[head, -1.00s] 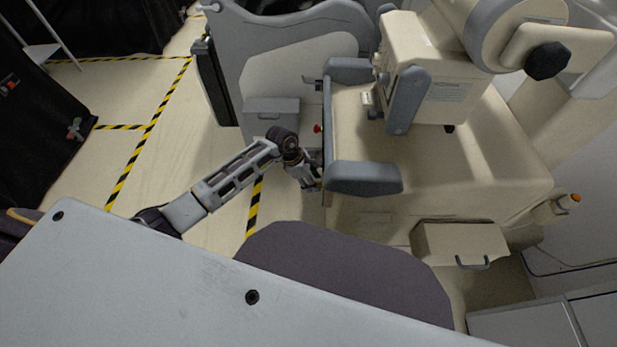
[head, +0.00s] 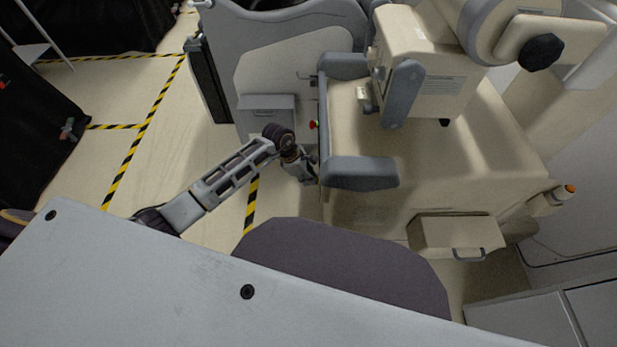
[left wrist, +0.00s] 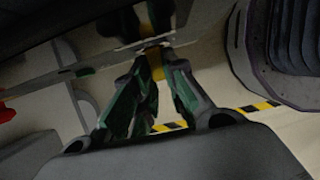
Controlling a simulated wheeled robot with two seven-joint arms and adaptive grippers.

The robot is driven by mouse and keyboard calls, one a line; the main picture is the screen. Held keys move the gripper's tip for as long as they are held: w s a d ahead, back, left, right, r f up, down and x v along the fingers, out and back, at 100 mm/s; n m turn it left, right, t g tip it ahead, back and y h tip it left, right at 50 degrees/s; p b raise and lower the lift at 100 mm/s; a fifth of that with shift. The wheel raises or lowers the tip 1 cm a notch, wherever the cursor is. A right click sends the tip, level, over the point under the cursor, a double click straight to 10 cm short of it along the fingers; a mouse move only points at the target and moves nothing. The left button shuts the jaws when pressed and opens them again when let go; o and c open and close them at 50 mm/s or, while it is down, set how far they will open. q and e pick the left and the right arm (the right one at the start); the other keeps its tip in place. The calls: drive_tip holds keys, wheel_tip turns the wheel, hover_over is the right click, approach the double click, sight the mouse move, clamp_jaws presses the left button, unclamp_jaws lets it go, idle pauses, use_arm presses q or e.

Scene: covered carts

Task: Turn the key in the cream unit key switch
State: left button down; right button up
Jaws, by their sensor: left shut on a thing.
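The cream unit (head: 440,150) stands right of centre in the head view, with grey bumper-like parts at its left corners. My left gripper (head: 312,172) is at its left side, beside the lower grey bumper (head: 360,173). In the left wrist view the fingers of my left gripper (left wrist: 152,62) close together at the tips against a pale edge. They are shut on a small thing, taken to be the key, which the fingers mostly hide. The key switch itself cannot be made out. My right gripper is not in view.
A red knob (head: 313,125) sticks out of the unit's left side above my gripper. A grey box (head: 266,110) is on the panel beyond. A cream drawer with a handle (head: 455,236) is at the lower right. Floor with striped tape (head: 128,165) is open at left.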

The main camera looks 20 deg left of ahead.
use_arm(q)
drive_tip(key=shift+s+d+m+t+y, duration=0.1)
drive_tip(key=shift+s+m+t+y, duration=0.05)
drive_tip(key=shift+t, duration=0.45)
drive_tip(key=shift+s+m+t+y, duration=0.1)
drive_tip(key=shift+m+t+y, duration=0.05)
drive_tip(key=shift+t, duration=0.45)
drive_tip(key=shift+f+b, duration=0.15)
drive_tip(key=shift+b, duration=0.2)
drive_tip(key=shift+s+t+y+b, duration=0.25)
drive_tip(key=shift+t+b, duration=0.4)
drive_tip(key=shift+t, duration=0.55)
drive_tip(key=shift+d, duration=0.1)
